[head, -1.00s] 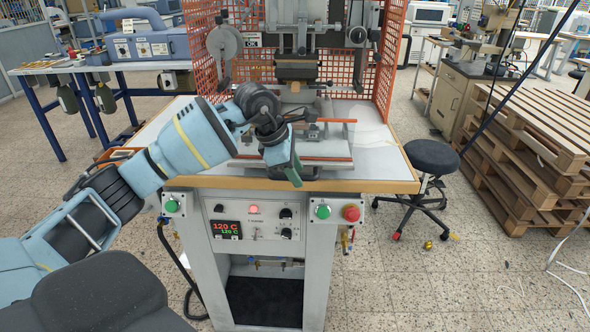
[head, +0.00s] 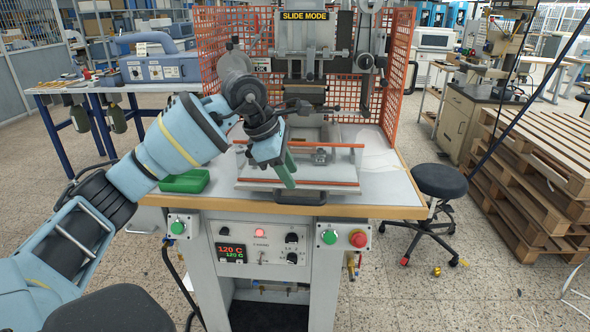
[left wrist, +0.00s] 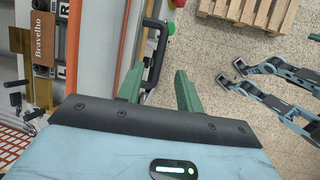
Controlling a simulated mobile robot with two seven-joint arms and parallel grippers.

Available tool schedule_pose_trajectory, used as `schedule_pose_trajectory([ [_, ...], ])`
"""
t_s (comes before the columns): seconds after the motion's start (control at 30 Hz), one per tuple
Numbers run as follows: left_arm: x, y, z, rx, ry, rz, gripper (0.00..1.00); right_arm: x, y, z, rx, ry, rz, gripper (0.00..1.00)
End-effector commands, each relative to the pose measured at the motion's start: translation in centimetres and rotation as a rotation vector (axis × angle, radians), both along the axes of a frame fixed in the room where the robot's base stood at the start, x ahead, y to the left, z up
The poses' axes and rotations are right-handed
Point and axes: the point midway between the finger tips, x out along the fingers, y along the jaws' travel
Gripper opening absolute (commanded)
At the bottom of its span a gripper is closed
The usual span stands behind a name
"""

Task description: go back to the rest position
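My left gripper (head: 290,178) hangs over the front of the stamping machine's sliding bed, above and slightly left of the black front handle (head: 300,198). In the left wrist view its two green fingers (left wrist: 157,78) stand well apart with nothing held between them. The black handle (left wrist: 156,55) shows beyond the fingertips, apart from them. The stamping machine (head: 310,38), marked "SLIDE MODE", stands behind the gripper.
A green tray (head: 185,181) sits on the bench's left side beside my left arm. Orange mesh guards (head: 397,75) flank the machine. A black stool (head: 440,182) and stacked pallets (head: 535,165) stand to the right.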

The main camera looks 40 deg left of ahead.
Motion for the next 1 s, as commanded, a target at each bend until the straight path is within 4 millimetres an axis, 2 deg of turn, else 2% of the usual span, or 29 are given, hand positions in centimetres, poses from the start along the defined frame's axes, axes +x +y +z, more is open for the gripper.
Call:
schedule_pose_trajectory([
  [0.27, 0.0, -0.2, -0.2, -0.005, 0.002, -0.003, 0.36, 0.0, 0.2, 0.0, 0.004, 0.000, -0.005, 0.00],
  [0.37, 0.0, -1.8, -1.3, -0.055, 0.014, -0.023, 0.36, 0.1, 0.2, 0.1, 0.005, -0.002, -0.007, 0.00],
  [0.47, -0.4, -5.3, -3.6, -0.179, 0.044, -0.060, 0.36, 0.2, 0.2, 0.3, 0.006, -0.006, -0.007, 0.00],
  [0.6, -2.0, -12.1, -7.1, -0.459, 0.120, -0.094, 0.36, 0.5, 0.2, 0.6, 0.006, -0.013, -0.007, 0.00],
  [0.7, -3.6, -16.4, -8.8, -0.676, 0.187, -0.079, 0.36, 0.7, 0.2, 0.8, 0.006, -0.017, -0.007, 0.00],
  [0.8, -5.2, -19.9, -9.8, -0.898, 0.267, -0.033, 0.36, 0.8, 0.2, 1.0, 0.004, -0.021, -0.006, 0.00],
  [0.9, -6.6, -22.6, -10.4, -1.115, 0.356, 0.047, 0.36, 0.9, 0.1, 1.2, 0.003, -0.026, -0.004, 0.00],
  [1.0, -7.8, -24.3, -11.0, -1.327, 0.449, 0.160, 0.36, 1.0, 0.0, 1.3, 0.000, -0.028, -0.002, 0.00],
])
